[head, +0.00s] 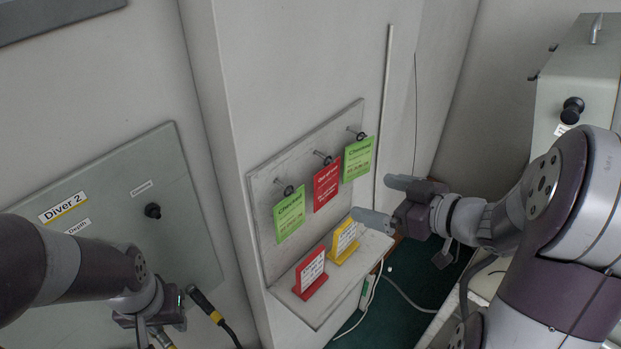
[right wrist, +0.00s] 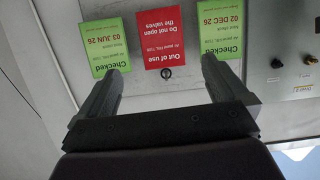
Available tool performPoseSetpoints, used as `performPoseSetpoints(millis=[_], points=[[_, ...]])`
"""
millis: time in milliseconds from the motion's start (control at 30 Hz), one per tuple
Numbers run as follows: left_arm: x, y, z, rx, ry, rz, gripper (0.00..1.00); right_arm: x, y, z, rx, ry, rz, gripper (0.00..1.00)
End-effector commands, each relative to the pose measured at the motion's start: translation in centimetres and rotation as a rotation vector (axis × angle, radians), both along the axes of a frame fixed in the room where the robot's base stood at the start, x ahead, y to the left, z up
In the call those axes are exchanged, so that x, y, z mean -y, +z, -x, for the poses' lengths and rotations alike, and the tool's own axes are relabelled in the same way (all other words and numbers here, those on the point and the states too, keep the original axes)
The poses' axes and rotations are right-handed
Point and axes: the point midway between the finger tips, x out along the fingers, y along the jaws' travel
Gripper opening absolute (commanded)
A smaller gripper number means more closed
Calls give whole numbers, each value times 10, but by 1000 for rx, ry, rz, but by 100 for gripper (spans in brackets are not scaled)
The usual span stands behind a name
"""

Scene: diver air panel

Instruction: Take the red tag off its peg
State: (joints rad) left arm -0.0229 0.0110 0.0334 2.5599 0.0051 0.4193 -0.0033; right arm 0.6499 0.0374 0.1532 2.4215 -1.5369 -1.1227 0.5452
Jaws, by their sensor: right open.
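The red tag (head: 327,185) hangs from a peg (head: 322,155) on the grey board, between two green tags (head: 290,214) (head: 357,159). In the right wrist view the red tag (right wrist: 162,38) appears upside down, with a dark ring (right wrist: 166,73) at its edge. My right gripper (head: 377,199) is open and empty, in front of the board and apart from the tag. In the right wrist view its fingers (right wrist: 160,84) frame the ring, with the red tag beyond. My left gripper (head: 158,338) is at the bottom left, its fingertips cut off by the frame.
A ledge (head: 318,311) below the tags holds a red stand sign (head: 311,273) and a yellow one (head: 344,241). A Diver 2 panel (head: 180,195) with a black knob is at left. A cable with a yellow band (head: 216,316) hangs near my left gripper. A grey cabinet (head: 570,80) stands at right.

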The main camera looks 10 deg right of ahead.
Motion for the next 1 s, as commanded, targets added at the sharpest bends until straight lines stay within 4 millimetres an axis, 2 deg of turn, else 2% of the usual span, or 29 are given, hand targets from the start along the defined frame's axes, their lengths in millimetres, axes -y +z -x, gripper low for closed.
performPoseSetpoints(millis=[167, 400, 633, 1000], points=[[0, 2, 0, 0, 0, 0, 37, -11, -1, -9, -3, 4, -35, 100], [0, 6, 0, 0, 0, 0, 37, -35, -16, -40, -5, 3, -32, 100], [0, 8, 0, 0, 0, 0, 37, -46, -23, -55, -3, 0, -31, 100], [0, 24, 0, 0, 0, 0, 37, -75, -41, -86, -3, -1, -30, 100]])
